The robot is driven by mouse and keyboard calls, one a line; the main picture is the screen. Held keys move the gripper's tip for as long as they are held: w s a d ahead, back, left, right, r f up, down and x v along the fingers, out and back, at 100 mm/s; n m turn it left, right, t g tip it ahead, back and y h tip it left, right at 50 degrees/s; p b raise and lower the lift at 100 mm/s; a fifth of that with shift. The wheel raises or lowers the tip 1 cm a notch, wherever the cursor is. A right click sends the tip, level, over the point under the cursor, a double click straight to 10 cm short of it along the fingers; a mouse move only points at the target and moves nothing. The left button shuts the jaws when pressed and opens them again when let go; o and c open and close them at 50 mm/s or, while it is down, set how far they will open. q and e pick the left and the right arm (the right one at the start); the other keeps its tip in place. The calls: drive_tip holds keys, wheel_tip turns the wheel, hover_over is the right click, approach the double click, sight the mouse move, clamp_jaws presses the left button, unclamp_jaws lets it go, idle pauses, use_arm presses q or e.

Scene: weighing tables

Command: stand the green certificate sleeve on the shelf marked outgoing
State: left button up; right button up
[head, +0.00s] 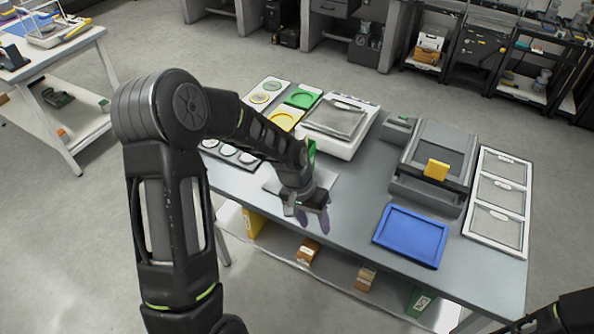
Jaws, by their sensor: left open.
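My left gripper (312,218) hangs open over the near left part of the grey weighing table, with nothing seen between its fingers. A green upright piece (312,150) shows just behind my left forearm, mostly hidden; I cannot tell if it is the certificate sleeve. Another green item (418,302) with a pale label stands on the table's lower shelf (340,284), at the right. No outgoing mark is readable, so I cannot tell which shelf bears it. My right arm enters at the bottom right corner; its gripper is out of view.
On the table are a blue tray (411,234), a grey device with a yellow block (436,169), a white framed rack (498,203), a white scale (340,118) and colored dishes. A yellow item (253,222) and brown boxes (308,251) occupy the lower shelf.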

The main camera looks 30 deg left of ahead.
use_arm(q)
drive_tip(key=s+d+f+b, duration=0.3)
drive_tip(key=s+d+f, duration=0.2)
drive_tip(key=f, duration=0.3)
drive_tip(key=s+d+f+n+h+b, duration=0.1)
drive_tip(key=s+d+f+b, duration=0.2)
drive_tip(key=s+d+f, duration=0.3)
drive_tip(key=s+d+f+b, duration=0.4)
drive_tip(key=s+f, duration=0.4)
drive_tip(key=f, duration=0.3)
drive_tip(key=shift+s+d, duration=0.15)
drive_tip(key=shift+d, duration=0.65)
drive_tip(key=shift+c, duration=0.2)
